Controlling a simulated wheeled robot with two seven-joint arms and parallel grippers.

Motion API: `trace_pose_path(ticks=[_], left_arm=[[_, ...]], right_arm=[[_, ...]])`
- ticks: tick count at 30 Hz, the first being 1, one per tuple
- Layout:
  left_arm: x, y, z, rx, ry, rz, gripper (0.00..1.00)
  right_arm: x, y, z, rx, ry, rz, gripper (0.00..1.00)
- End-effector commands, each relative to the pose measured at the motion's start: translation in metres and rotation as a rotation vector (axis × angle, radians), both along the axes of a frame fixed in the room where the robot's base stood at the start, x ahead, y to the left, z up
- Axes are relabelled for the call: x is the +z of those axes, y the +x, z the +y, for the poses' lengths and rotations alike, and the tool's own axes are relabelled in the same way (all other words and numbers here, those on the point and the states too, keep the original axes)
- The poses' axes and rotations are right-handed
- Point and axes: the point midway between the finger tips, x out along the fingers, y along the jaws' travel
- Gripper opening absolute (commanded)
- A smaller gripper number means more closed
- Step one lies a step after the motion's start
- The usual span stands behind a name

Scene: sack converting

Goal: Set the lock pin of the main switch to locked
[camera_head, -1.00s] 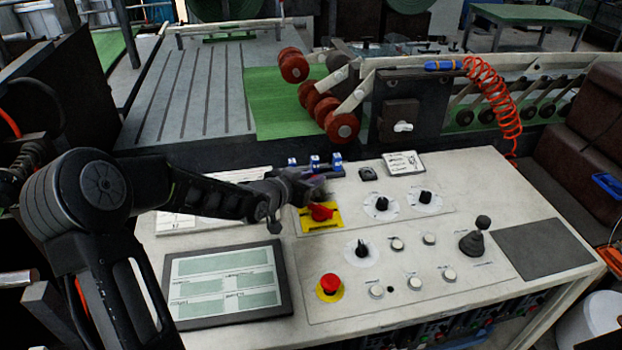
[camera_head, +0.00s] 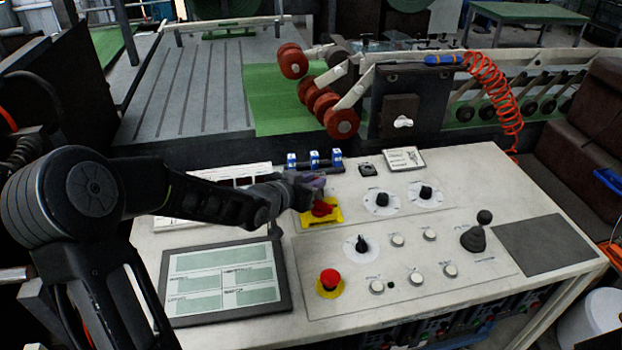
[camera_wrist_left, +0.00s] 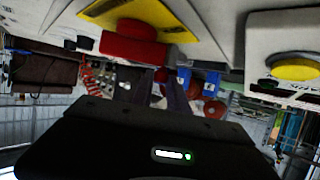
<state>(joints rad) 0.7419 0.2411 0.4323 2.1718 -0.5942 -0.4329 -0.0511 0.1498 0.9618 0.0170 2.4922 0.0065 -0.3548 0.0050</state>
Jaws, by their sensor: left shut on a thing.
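The main switch is a red rotary handle (camera_head: 322,208) on a yellow plate (camera_head: 333,217) at the console's back left. In the left wrist view the red handle (camera_wrist_left: 135,47) and yellow plate (camera_wrist_left: 180,27) appear upside down at the top. My left gripper (camera_head: 313,183) is just behind and above the handle, partly covering the plate. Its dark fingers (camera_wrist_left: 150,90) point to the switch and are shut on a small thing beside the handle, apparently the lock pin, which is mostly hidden. My right gripper is not in view.
A red emergency button (camera_head: 329,281), black knobs (camera_head: 381,200) and a joystick (camera_head: 475,236) stand on the console. Several small blue blocks (camera_head: 314,158) stand close behind my left gripper. The console's right end has a bare dark pad (camera_head: 545,248).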

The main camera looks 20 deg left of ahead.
Motion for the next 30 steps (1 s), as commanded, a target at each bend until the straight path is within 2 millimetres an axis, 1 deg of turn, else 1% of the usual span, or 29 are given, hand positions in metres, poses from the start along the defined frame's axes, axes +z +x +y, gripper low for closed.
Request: trace_pose_path(ticks=[1,8,9,16,25,30], left_arm=[[0.0,-0.002,-0.003,-0.004,0.001,0.0,0.0],[-0.001,-0.002,-0.004,-0.005,-0.001,0.003,0.0],[-0.001,-0.002,-0.004,-0.005,-0.001,0.003,0.22],[-0.001,-0.002,-0.003,-0.004,-0.001,0.002,0.41],[0.0,-0.003,-0.002,-0.003,-0.001,0.001,0.41],[0.006,-0.016,0.001,-0.001,0.002,0.001,0.41]], right_arm=[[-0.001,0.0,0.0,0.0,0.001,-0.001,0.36],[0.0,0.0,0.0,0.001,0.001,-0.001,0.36],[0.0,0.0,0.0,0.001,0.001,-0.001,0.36],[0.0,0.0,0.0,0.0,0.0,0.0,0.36],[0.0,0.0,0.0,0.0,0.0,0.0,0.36],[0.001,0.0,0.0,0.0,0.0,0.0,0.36]])
